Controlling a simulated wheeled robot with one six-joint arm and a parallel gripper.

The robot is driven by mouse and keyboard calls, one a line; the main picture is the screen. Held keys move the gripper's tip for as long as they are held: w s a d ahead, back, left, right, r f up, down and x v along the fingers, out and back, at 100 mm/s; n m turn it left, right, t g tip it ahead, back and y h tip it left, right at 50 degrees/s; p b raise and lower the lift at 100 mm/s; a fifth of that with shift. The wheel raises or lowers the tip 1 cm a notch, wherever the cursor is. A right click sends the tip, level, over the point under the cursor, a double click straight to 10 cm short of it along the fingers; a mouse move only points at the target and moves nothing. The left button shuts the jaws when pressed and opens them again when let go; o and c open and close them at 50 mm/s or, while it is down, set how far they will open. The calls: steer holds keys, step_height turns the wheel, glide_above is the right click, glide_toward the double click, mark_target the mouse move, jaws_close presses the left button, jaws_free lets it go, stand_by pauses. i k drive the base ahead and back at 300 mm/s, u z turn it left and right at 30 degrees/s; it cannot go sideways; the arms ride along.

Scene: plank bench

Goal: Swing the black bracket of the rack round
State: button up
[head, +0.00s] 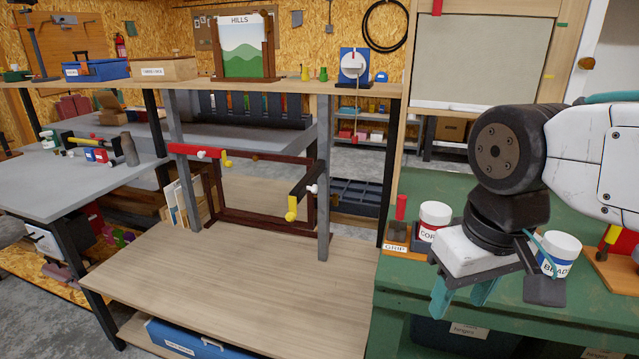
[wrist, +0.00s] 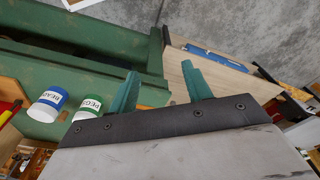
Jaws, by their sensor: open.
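The rack has two grey posts (head: 323,185) above the plank bench (head: 230,285), with a dark red frame (head: 262,228) between them. The black bracket (head: 305,181) is on the right post. It slants toward the lower left, with a yellow end piece (head: 292,204) hanging from it and a white knob beside the post. A red bracket (head: 190,150) with a yellow end reaches across the left post. My gripper (head: 463,298) is open and empty, well to the right of the rack, over the green bench. Its teal fingers are spread in the wrist view (wrist: 160,85), where neither bracket can be made out.
A shelf (head: 290,87) with boxes and a dial crosses above the rack. The plank bench top before the rack is clear.

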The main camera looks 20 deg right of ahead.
mark_target(306, 184)
steer(key=k, duration=1.3)
steer(key=u, duration=0.5)
steer(key=i, duration=0.55)
steer(key=u, duration=0.5)
steer(key=i, duration=0.75)
steer(key=z, duration=0.6)
steer(key=i, duration=0.9)
steer(key=z, duration=0.9)
